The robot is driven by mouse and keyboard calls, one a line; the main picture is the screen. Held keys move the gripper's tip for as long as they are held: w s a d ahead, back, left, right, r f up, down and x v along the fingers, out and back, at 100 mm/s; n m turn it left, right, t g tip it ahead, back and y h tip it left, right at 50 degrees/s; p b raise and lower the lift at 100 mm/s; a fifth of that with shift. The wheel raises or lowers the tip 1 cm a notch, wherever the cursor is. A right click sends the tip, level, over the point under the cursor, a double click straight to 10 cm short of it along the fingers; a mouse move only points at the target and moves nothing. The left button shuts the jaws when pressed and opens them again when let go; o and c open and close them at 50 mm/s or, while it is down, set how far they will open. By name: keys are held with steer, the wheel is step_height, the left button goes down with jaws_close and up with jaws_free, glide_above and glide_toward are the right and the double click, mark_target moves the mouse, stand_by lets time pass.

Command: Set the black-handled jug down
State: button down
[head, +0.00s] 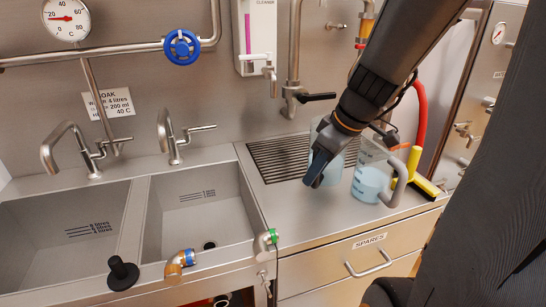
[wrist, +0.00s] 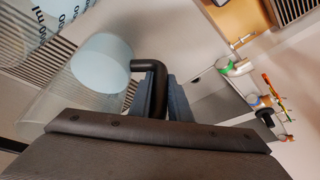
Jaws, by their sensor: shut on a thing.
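My gripper (head: 316,174) is shut on the handle of the black-handled jug (head: 327,136), a clear jug with pale blue liquid, at the draining grille (head: 262,155). The wrist view shows its black handle (wrist: 148,66) between my blue finger pads and its clear body (wrist: 62,98) to the left. My gripper hides part of this jug in the head view, and I cannot tell whether its base touches the grille. A second clear jug (head: 370,182) with a grey handle and blue liquid stands on the counter just right of it.
A yellow squeegee (head: 424,186) lies right of the second jug. Two sink basins (head: 198,215) lie to the left, with taps behind. A black-levered tap (head: 305,97) stands behind the grille. The counter's front strip (head: 310,215) is clear above the SPARES drawer (head: 365,255).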

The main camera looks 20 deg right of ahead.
steer(key=shift+w+a+f+p, duration=0.55)
steer(key=shift+w+a+p, duration=0.85)
steer(key=shift+w, duration=1.2)
steer(key=shift+w+a+f+p, duration=0.6)
steer(key=shift+w+a+p, duration=0.25)
steer(key=shift+w+a, duration=1.4)
steer(key=shift+w+a+f+p, duration=0.55)
steer(key=shift+w+a+p, duration=0.65)
steer(key=shift+w, duration=1.75)
steer(key=shift+f+b, duration=0.2)
steer(key=shift+b, duration=0.15)
steer(key=c, duration=1.6)
jaws_free()
steer(key=shift+c, duration=0.2)
steer(key=shift+r, duration=0.15)
